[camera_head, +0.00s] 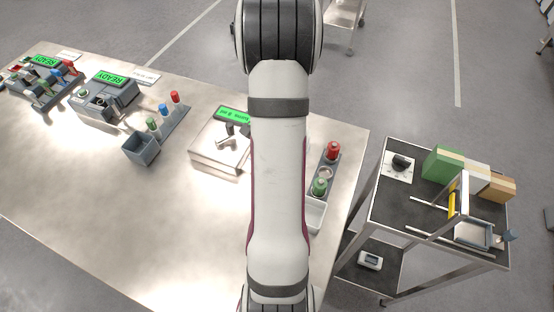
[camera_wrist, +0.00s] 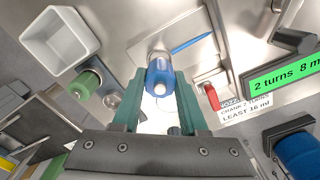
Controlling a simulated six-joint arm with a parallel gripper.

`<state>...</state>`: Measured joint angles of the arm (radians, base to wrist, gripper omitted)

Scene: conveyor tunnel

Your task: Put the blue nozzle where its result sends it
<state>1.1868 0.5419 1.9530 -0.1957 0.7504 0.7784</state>
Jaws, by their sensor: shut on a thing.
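The blue nozzle (camera_wrist: 160,75), blue with a pale end, sits between the green fingers of my gripper (camera_wrist: 160,95) in the wrist view; the gripper is shut on it. In the head view my arm hides both gripper and nozzle. A tester (camera_head: 218,145) with a green display stands left of my arm. In the wrist view the display (camera_wrist: 285,78) reads "2 turns 8 m", cut off at the edge. A card (camera_wrist: 246,108) beside it shows "CRANK 2 TURNS" and "LEAST 16 ml". A white bin (camera_wrist: 60,42) lies upper left, near a green piece (camera_wrist: 86,85).
A rack holds a red piece (camera_head: 333,150) and a green piece (camera_head: 320,187), with a pale ring between. Left are a grey bin (camera_head: 141,149) and two READY stations (camera_head: 105,95). A loaded cart (camera_head: 430,215) stands right. The table's front is clear.

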